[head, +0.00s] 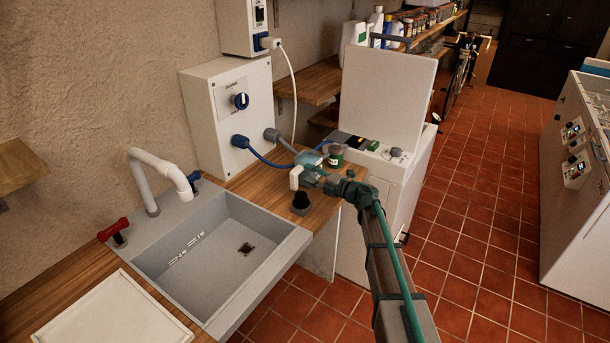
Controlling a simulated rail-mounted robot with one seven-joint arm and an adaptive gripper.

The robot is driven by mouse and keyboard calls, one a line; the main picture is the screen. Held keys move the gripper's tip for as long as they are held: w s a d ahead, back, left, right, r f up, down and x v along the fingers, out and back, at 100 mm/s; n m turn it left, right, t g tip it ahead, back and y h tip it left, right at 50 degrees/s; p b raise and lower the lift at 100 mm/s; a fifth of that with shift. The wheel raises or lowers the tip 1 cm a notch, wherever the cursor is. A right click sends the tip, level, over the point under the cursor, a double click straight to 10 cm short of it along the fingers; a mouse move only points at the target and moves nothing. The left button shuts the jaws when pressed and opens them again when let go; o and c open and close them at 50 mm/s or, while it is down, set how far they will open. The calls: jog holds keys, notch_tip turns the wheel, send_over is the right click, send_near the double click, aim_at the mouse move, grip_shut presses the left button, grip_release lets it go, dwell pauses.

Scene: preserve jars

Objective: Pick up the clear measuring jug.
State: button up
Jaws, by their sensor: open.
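A clear, bluish jug (307,158) appears on the wooden counter, just right of the white cabinet, partly covered by my gripper. My arm reaches in from the lower right, and my gripper (312,176) is open at the near side of the jug. I cannot tell whether the fingers touch the jug or stand around part of it. A white, handle-like piece (295,178) shows just left of the fingers; what it belongs to is unclear.
A small dark jar (335,156) stands close behind my gripper. A black object (300,203) stands in front of it on the counter (318,213). A blue hose (265,158) runs from the white cabinet (215,115). The grey sink (215,245) is at left.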

aim_at(302, 171)
jog(key=p+x, duration=0.2)
jog(key=x, duration=0.3)
jog(key=shift+r, duration=0.1)
grip_shut()
